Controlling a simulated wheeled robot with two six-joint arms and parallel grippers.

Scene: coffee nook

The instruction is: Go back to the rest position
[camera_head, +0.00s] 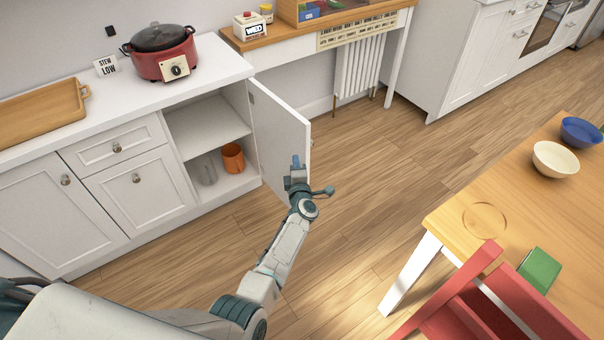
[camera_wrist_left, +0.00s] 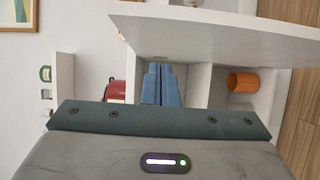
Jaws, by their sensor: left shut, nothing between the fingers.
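My left gripper (camera_head: 296,161) is in front of the open white cabinet door (camera_head: 279,137), near its free edge. Its blue fingers (camera_wrist_left: 163,85) are together and empty in the left wrist view. The door stands swung out from the cabinet (camera_head: 207,130). Inside on the lower level are an orange mug (camera_head: 233,158) and a grey-white vessel (camera_head: 207,170). The orange mug also shows in the left wrist view (camera_wrist_left: 243,82). I cannot tell whether the gripper touches the door. My right gripper is not in view.
A red slow cooker (camera_head: 164,51) and a wooden tray (camera_head: 42,112) stand on the white counter. At the right, a wooden table (camera_head: 500,205) holds a cream bowl (camera_head: 555,159) and a blue bowl (camera_head: 580,132), with a red chair (camera_head: 470,300) at its edge. The floor between is clear.

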